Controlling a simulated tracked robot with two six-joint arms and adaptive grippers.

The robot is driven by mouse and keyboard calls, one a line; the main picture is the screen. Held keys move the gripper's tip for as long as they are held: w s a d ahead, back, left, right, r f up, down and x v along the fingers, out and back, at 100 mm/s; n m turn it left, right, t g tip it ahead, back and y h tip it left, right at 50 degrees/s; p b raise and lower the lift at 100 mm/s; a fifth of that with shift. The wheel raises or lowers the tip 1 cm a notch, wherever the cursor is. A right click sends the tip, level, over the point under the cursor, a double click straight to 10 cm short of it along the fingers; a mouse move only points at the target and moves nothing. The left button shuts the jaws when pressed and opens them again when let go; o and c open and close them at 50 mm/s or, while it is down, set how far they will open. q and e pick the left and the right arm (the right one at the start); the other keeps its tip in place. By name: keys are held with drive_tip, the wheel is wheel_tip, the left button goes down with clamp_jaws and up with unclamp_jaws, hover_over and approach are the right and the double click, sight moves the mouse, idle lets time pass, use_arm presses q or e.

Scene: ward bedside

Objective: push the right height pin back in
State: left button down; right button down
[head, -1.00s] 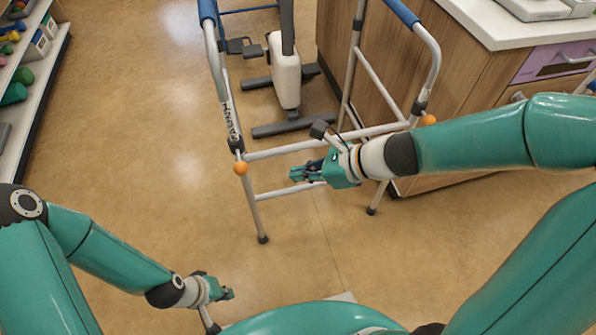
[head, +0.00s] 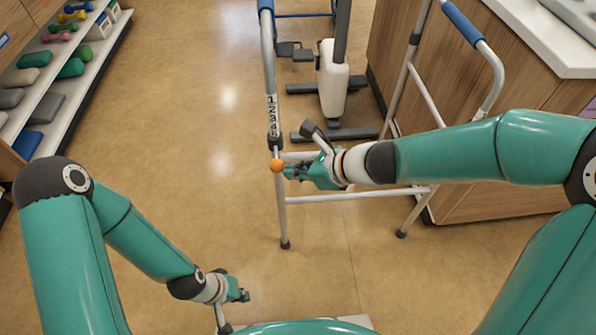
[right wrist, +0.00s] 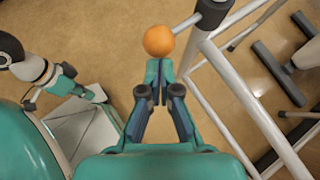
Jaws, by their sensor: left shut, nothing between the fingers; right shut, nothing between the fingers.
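A silver walking frame (head: 272,75) with blue grips stands in front of me. An orange ball-ended height pin (head: 277,165) is on its picture-left front leg, below the number scale. In the right wrist view the orange knob (right wrist: 158,40) stands off the leg's dark collar (right wrist: 212,14) on a short grey stem. My right gripper (head: 290,171) is shut and empty, its tips (right wrist: 158,68) just short of the knob; I cannot tell whether they touch. The other leg's orange pin is hidden behind my right arm. My left gripper (head: 242,295) is shut and empty, low and away from the frame.
A wooden cabinet (head: 475,190) with a white top stands close by on the right. A white pedal exerciser (head: 332,85) is behind the walking frame. A shelf with weights (head: 75,90) is at far left. The floor (head: 190,140) between shelf and frame is clear.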

drive_tip(key=shift+w+p, duration=0.55)
drive_tip(key=shift+w, duration=0.65)
drive_tip(key=shift+d, duration=0.1)
drive_tip(key=s+d+f+p+v, duration=0.1)
drive_tip(key=p+v, duration=0.3)
drive_tip(key=v, duration=0.8)
drive_tip(key=shift+d+f, duration=0.4)
drive_tip(key=shift+f, duration=0.1)
